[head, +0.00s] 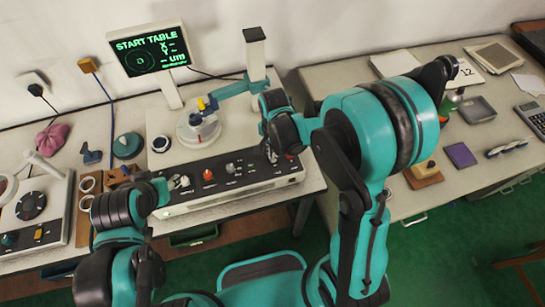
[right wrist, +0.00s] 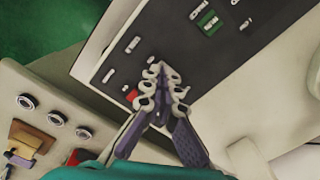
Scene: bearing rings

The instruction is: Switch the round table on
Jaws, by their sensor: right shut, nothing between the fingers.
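The round table (head: 198,128) is a pale disc on a base behind the control box, with a small yellow and blue part on top. The control box (head: 250,187) has a dark top panel with knobs and switches, including a red knob (head: 208,175). My right gripper (head: 271,153) points down at the box's right end. In the right wrist view, the right gripper (right wrist: 158,78) is shut and empty over the dark panel, beside a small red part (right wrist: 131,94); contact is unclear. A green switch (right wrist: 208,22) lies farther off. My left gripper (head: 178,183) is at the box's left end, its fingers unclear.
A screen (head: 148,49) reads "START TABLE". A teal arm on a post (head: 255,55) reaches over the round table. Another device (head: 32,205) stands at the left. The right bench holds a purple pad (head: 461,155), a grey tray (head: 477,109) and a calculator (head: 533,118).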

